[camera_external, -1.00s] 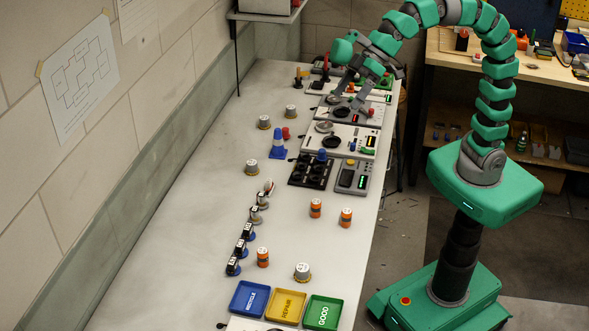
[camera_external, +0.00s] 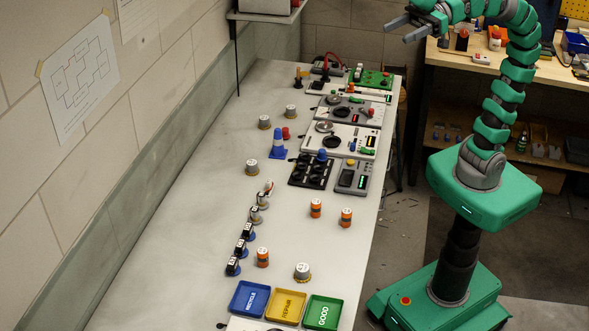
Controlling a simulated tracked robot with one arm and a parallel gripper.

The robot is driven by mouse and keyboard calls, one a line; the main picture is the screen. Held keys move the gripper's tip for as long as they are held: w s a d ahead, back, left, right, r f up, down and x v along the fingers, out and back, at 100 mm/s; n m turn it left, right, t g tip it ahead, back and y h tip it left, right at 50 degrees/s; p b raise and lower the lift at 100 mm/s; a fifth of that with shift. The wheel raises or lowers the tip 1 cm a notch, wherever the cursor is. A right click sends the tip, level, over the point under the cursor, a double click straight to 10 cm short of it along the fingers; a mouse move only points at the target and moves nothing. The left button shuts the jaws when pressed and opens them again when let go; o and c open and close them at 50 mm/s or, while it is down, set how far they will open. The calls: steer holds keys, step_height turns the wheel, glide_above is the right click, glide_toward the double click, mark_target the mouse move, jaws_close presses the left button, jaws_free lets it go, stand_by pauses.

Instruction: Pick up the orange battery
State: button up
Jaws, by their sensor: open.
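Blue, yellow and green trays (camera_external: 285,306) sit at the front. Dark servos (camera_external: 240,248) form a slanting row at left. The bench around the batteries is clear.

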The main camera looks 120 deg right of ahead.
steer(key=w+a+f+m+g+h+b, duration=0.1)
steer(key=w+f+m+g+h+b, duration=0.25)
steer(key=f, duration=1.05)
steer(key=m+g+h+b, duration=0.5)
steer(key=m+g+b, duration=0.3)
steer(key=b, duration=0.1)
glide_toward(350, 214)
steer(key=w+a+r, duration=0.2)
steer(key=w+r, duration=0.2)
steer(key=r, duration=0.5)
step_height(350, 214, down, 11)
steer(key=s+a+m+g+h+b, duration=0.2)
steer(key=m+g+h+b, duration=0.1)
steer(key=m+h+b, duration=0.25)
steer(key=x, duration=0.7)
steer(key=shift+s+a+f, duration=0.1)
steer(key=shift+a+f, duration=0.05)
steer(key=shift+f, duration=0.25)
steer(key=shift+y, duration=0.3)
steer(key=shift+w+b+x, duration=0.15)
steer(key=shift+b+x, duration=0.25)
steer(key=shift+x, duration=1.25)
steer(key=shift+w+b+x, duration=0.1)
steer(key=shift+b+x, duration=0.25)
steer(key=shift+x, duration=1.25)
